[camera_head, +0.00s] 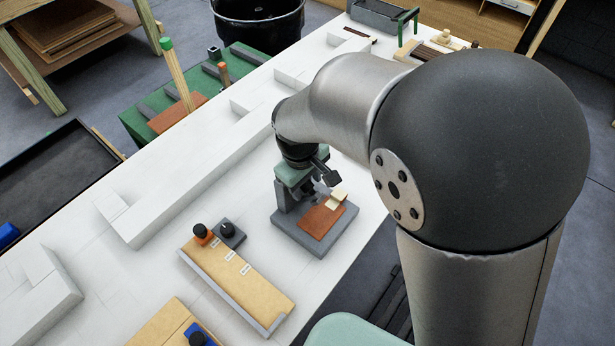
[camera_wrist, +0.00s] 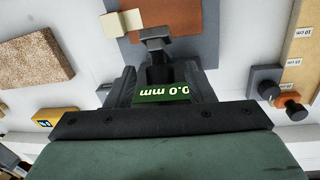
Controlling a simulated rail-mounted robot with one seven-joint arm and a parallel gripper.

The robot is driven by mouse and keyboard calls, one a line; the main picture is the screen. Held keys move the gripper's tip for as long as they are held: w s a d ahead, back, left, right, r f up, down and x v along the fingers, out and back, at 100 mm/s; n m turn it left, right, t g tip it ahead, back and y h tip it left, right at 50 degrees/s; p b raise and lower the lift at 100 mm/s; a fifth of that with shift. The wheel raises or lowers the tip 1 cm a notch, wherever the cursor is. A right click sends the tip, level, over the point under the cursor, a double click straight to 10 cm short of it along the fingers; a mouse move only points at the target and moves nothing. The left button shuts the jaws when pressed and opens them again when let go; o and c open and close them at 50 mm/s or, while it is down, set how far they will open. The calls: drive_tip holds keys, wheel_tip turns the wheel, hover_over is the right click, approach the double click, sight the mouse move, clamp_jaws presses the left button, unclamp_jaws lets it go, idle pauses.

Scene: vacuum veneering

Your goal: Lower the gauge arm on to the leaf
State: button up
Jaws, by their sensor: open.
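The thickness gauge has a grey base (camera_head: 303,240) on the white bench, with the reddish-brown leaf (camera_head: 323,222) on it. In the wrist view, the leaf (camera_wrist: 180,18) lies under and beyond the dark tip of the gauge arm (camera_wrist: 155,38); I cannot tell whether they touch. A green display (camera_wrist: 165,94) reads 0.0 mm, upside down. My gripper (camera_wrist: 160,84) is open, with its dark fingers on either side of the gauge's display and arm. Whether the fingers touch the gauge is unclear. In the head view, my gripper (camera_head: 308,186) partly hides the gauge arm.
A cream block (camera_head: 339,197) sits at the leaf's edge. A wooden board (camera_head: 245,285) with labels, an orange knobbed block (camera_head: 202,234) and a grey knobbed block (camera_head: 230,233) stand left of the gauge. White raised blocks (camera_head: 170,210) line the bench's far side.

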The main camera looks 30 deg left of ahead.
clamp_jaws()
